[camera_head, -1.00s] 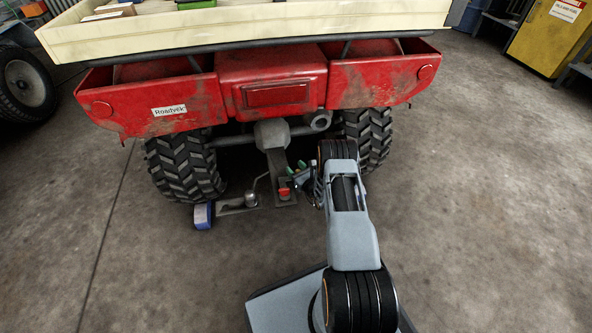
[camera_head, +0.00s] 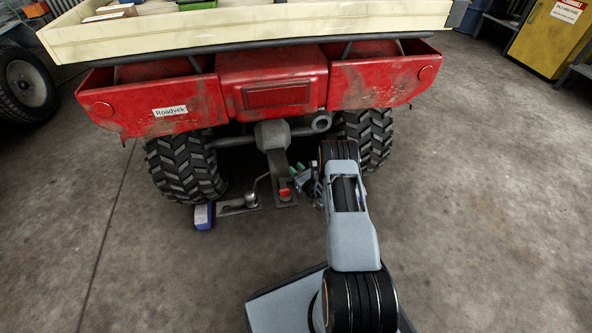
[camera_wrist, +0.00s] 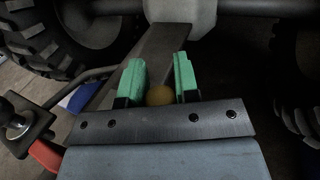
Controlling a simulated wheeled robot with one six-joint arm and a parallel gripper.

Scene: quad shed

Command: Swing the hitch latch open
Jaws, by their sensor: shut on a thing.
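The hitch hangs under the red rear of the quad, with a red part (camera_head: 285,193) on its end plate. My gripper (camera_head: 296,171) is just above and to the right of that red part in the head view. In the wrist view, the green fingertips of my gripper (camera_wrist: 159,82) stand on either side of a round yellow-orange knob (camera_wrist: 160,95), which I take as the hitch latch's handle. My gripper is shut on it. The knob's lower part and the latch's pivot are hidden.
A tow ball (camera_head: 250,199) on a bar and a blue-and-white box (camera_head: 203,215) sit left of the hitch. Knobbly tyres (camera_head: 184,166) flank it, and the cream cargo bed (camera_head: 150,33) overhangs above. Concrete floor (camera_head: 480,210) is clear to the right.

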